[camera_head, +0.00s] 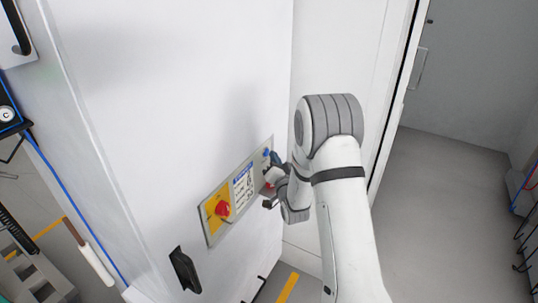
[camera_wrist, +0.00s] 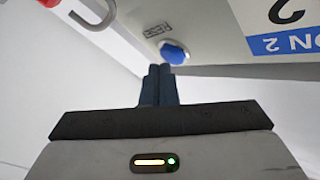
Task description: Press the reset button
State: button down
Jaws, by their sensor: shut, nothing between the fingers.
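The control panel (camera_head: 212,228) is a grey plate on the white cabinet wall. I take this to be the reset button. My gripper (camera_head: 274,157) is shut and empty, with its dark blue fingers pointing at the panel. In the wrist view its fingertips (camera_wrist: 160,67) are just below and slightly left of the button, very close to it. I cannot tell whether they touch it.
A red mushroom button (camera_head: 222,209) on a yellow field is at the panel's lower left. A blue-and-white station label (camera_head: 244,184) lies between the buttons. A black handle (camera_head: 185,269) sticks out below the panel. Open floor (camera_head: 440,210) lies to the right.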

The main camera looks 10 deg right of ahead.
jog(key=shift+w+a+b, duration=0.25)
jog(key=shift+a+b, duration=0.05)
jog(key=shift+b, duration=0.15)
dwell(0.5)
jog(key=shift+s+d, duration=0.1)
jog(key=shift+d, duration=0.05)
jog(key=shift+s+d+b, duration=0.4)
jog(key=shift+d+b, duration=0.1)
jog(key=shift+b, duration=0.1)
jog(key=s+d+b, duration=0.1)
jog(key=d, duration=0.1)
jog(key=s+d+b, duration=0.1)
jog(key=s+d, duration=0.1)
dwell(0.6)
dwell(0.5)
